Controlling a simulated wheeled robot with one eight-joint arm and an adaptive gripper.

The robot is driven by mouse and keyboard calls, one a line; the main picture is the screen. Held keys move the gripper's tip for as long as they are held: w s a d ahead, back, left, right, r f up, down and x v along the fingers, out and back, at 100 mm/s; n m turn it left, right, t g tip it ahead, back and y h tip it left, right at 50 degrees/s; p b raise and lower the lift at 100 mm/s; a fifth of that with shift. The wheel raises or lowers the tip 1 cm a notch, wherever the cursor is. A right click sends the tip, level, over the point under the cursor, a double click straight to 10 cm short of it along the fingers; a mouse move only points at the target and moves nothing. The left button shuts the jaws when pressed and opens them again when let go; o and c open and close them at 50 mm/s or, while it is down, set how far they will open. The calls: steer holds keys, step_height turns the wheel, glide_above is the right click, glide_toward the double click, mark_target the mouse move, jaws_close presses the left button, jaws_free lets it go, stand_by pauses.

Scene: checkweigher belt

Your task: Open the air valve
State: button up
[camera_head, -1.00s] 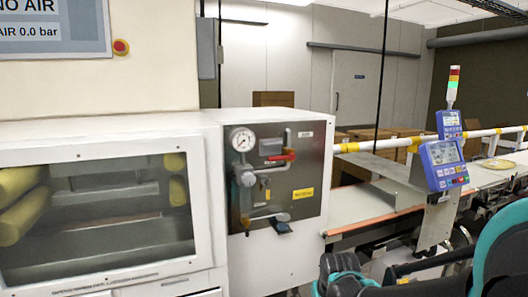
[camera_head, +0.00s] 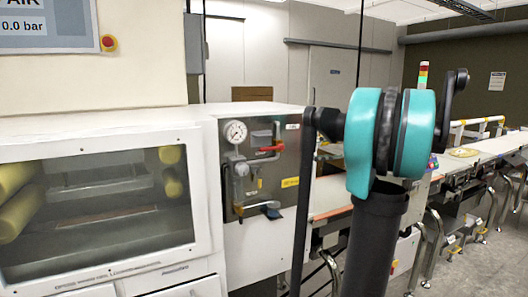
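The air valve's red lever (camera_head: 272,149) lies roughly level on the dark pneumatic panel (camera_head: 289,222) on the side of the white cabinet. A round white pressure gauge (camera_head: 235,132) is to its upper left. Grey pipework and filter parts (camera_head: 241,170) sit below it. A second fitting with a blue end (camera_head: 272,212) is near the panel's bottom. A sign (camera_head: 38,27) at the upper left reads "0.0 bar". My teal and black arm stands at the right, in front of the conveyor and beside the panel's right edge. My gripper is not visible.
A red emergency button (camera_head: 109,43) is beside the sign. The white cabinet has a window (camera_head: 85,215) with yellow rollers behind it. The conveyor belt (camera_head: 335,192) runs right of the panel, partly hidden by my arm. A red-green signal light (camera_head: 423,75) shows behind my arm.

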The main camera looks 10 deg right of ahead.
mark_target(271, 149)
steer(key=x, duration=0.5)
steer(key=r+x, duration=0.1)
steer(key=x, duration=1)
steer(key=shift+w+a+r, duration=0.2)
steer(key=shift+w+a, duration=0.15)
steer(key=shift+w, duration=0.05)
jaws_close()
